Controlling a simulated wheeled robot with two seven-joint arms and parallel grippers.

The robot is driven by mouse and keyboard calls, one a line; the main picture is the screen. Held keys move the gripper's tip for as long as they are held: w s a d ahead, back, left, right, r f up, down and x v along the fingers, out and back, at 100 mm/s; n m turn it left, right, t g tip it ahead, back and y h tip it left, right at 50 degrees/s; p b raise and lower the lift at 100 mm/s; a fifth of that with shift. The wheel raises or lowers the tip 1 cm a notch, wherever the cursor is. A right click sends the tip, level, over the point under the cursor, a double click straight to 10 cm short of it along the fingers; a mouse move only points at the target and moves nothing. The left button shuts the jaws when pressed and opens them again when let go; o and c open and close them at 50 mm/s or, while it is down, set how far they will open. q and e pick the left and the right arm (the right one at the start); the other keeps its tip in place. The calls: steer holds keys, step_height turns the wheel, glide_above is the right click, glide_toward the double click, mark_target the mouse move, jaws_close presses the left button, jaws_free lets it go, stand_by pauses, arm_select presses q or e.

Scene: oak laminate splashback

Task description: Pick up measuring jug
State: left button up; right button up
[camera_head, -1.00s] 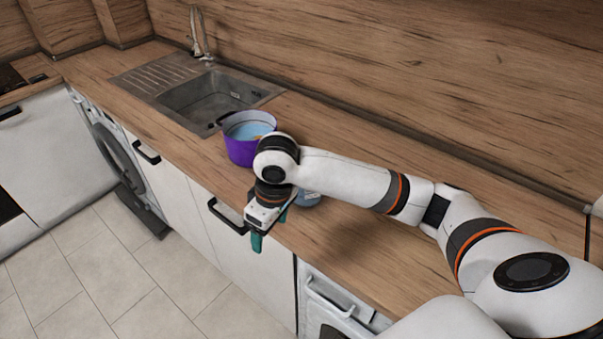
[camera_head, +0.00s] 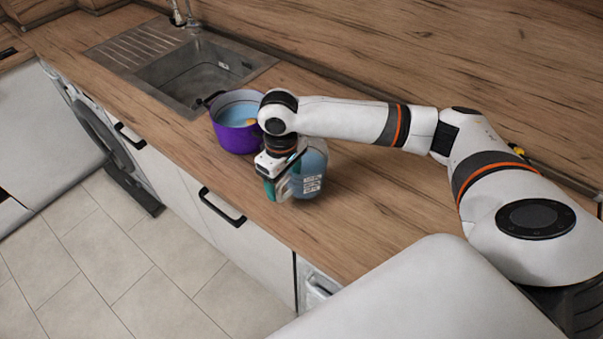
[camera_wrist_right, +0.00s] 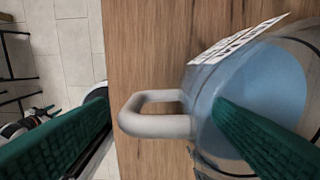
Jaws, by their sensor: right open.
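The measuring jug (camera_head: 313,168) is a clear, bluish vessel with a printed label and a pale grey handle. It stands on the worktop near the front edge, partly hidden by my right arm in the head view. My right gripper (camera_head: 275,188) is open at the jug's handle side. In the right wrist view the handle (camera_wrist_right: 155,124) lies between my two green fingers (camera_wrist_right: 160,106). One finger overlaps the jug's body (camera_wrist_right: 250,85); whether it touches is not clear. My left gripper is not in view.
A purple pot (camera_head: 232,136) with a dark handle stands just left of the jug, close to my right wrist. A sink (camera_head: 195,75) lies behind it. The wooden worktop (camera_head: 375,195) is clear to the right of the jug.

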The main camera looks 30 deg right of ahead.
steer(key=f, duration=0.3)
steer(key=shift+s+a+f+p, duration=0.15)
steer(key=shift+s+p, duration=0.05)
steer(key=shift+p, duration=0.15)
steer(key=shift+f, duration=0.15)
steer(key=c, duration=0.8)
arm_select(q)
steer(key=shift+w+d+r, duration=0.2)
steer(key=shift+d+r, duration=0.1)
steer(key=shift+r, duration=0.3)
arm_select(e)
steer(key=shift+w, duration=0.1)
jaws_close()
steer(key=shift+r, duration=0.2)
steer(key=shift+r, duration=0.45)
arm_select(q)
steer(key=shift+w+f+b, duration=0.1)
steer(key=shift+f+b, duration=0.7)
arm_select(e)
steer(key=shift+r, duration=4.3)
